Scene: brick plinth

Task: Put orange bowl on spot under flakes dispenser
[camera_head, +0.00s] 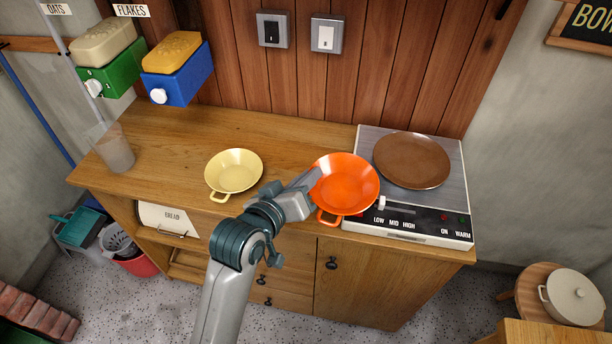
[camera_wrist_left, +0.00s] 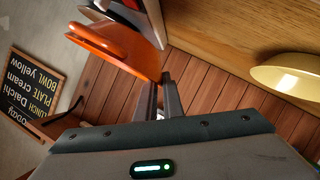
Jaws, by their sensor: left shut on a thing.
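The orange bowl (camera_head: 347,182) is at the left edge of the hot plate, overlapping it in the head view, with its small handle toward the front. My left gripper (camera_head: 314,181) is shut on its left rim. In the left wrist view the orange bowl (camera_wrist_left: 118,46) appears on edge at the fingertips (camera_wrist_left: 160,88). I cannot tell whether it touches the surface below. The flakes dispenser (camera_head: 178,76), blue with a yellow top, hangs on the wall at upper left under a FLAKES sign (camera_head: 131,10). The counter (camera_head: 180,130) below it looks bare, with no mark visible. My right gripper is not in view.
A yellow bowl (camera_head: 234,170) stands on the counter between my gripper and the dispenser area. A clear cup (camera_head: 113,149) stands at the left end. A green oats dispenser (camera_head: 110,68) hangs beside the blue one. A brown plate (camera_head: 411,160) sits on the hot plate (camera_head: 452,204).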

